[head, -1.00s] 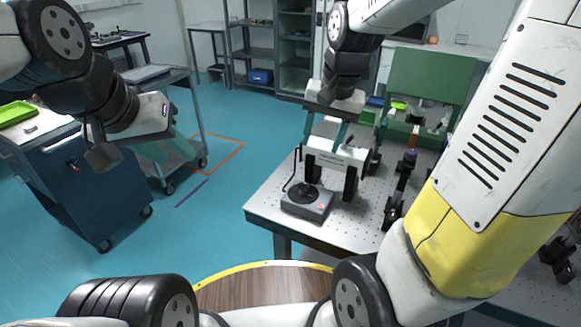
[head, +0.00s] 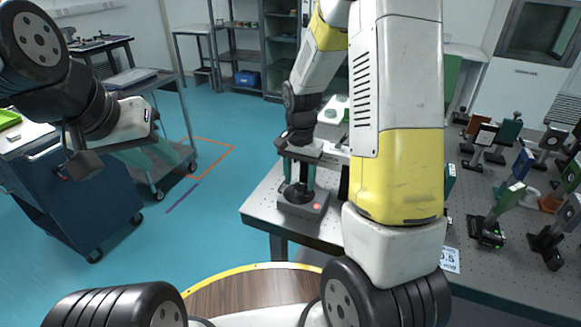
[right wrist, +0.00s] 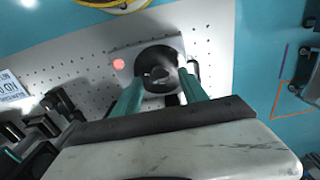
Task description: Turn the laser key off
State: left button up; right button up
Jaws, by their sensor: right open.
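The laser key box (head: 303,205) is a small grey box near the left edge of the perforated optical table. It has a round black dial with a key on top and a lit red light (head: 317,207). My right gripper (head: 299,187) points down over the dial, fingers open. In the right wrist view, the black dial with its key (right wrist: 159,72) lies between and just beyond the teal fingertips (right wrist: 162,80), and the red light (right wrist: 119,64) glows. Contact cannot be told. My left gripper (head: 150,150) hangs at the left, away from the table; its finger gap is unclear.
The optical table (head: 262,210) carries several optic mounts (head: 487,230) on its right side. My right arm hides its middle. A blue cart (head: 85,205) and a grey trolley (head: 180,120) stand at the left. The blue floor (head: 215,235) between them and the table is clear.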

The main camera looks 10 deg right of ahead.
jog(key=shift+f, duration=0.45)
grip_shut()
